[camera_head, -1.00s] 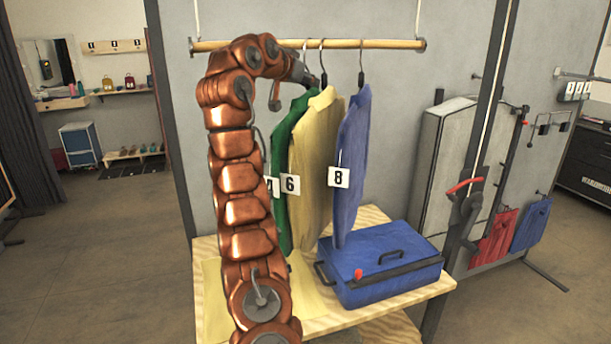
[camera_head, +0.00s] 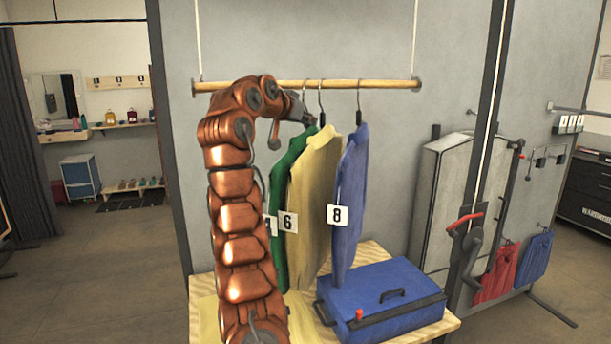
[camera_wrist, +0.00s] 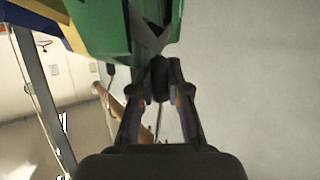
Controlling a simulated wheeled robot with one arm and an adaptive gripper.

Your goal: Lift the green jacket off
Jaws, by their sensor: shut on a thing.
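The green jacket (camera_head: 283,184) hangs leftmost on the wooden rail (camera_head: 300,86), partly behind my arm. Its number tag (camera_head: 272,224) is half hidden. In the wrist view the green jacket (camera_wrist: 105,28) fills the top, close beyond the fingers. My gripper (camera_head: 310,122) is at the jacket's top, just under the rail. In the wrist view my gripper (camera_wrist: 160,85) is shut on the dark neck of the jacket's hanger (camera_wrist: 159,72). Whether the hook still rests on the rail is not clear.
A yellow jacket (camera_head: 313,190) tagged 6 hangs close against the green one. A blue jacket (camera_head: 351,180) tagged 8 hangs to its right. A blue case (camera_head: 385,290) stands on the wooden table (camera_head: 433,328) below. Grey wall lies behind the rail.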

